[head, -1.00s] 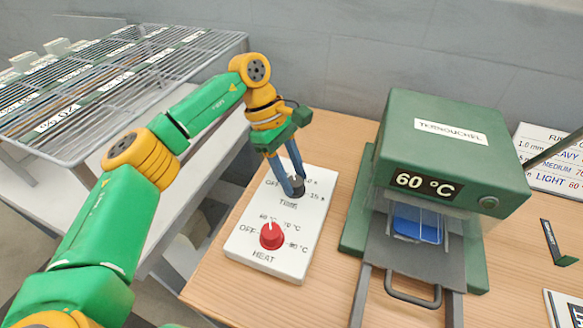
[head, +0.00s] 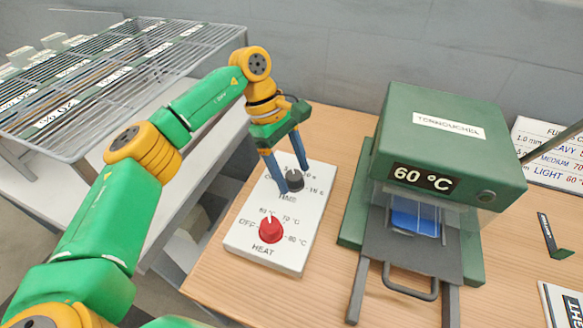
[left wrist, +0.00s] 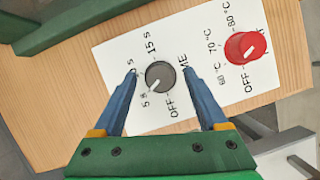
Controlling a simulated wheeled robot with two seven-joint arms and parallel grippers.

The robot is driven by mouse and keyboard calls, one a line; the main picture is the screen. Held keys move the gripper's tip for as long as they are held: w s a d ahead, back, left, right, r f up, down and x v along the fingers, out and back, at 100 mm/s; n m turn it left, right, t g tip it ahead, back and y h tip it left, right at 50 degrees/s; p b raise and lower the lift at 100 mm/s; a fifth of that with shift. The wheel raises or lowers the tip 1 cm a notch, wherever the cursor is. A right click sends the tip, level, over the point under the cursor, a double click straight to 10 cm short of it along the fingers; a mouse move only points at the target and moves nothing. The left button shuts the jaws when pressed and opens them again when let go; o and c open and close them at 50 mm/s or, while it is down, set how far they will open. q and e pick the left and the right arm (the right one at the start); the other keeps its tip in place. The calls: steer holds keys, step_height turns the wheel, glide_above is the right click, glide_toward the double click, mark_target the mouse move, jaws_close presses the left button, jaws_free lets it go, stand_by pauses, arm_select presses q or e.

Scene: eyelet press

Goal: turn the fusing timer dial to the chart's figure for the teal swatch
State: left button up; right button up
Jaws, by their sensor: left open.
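The timer dial (head: 295,182), a dark grey knob marked TIME, sits on the white control panel (head: 238,250). In the left wrist view the dial (left wrist: 160,76) has its white pointer toward the 5 s mark. My left gripper (head: 295,180) is open, its blue fingers on either side of the dial; in the left wrist view (left wrist: 160,74) gaps show beside the knob. The chart (head: 545,160) at the right edge is partly cut off; LIGHT 60, MEDIUM 70 and part of HEAVY are readable. A blue piece (head: 415,217) lies in the green press. My right gripper is not in view.
The red HEAT dial (head: 271,230) points near 60 °C, close to the timer dial. The green press (head: 450,150) shows 60 °C and stands right of the panel. A wire rack (head: 95,90) stands at left. Bare wood lies between panel and press.

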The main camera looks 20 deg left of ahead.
arm_select(q)
steer(key=v, duration=0.7)
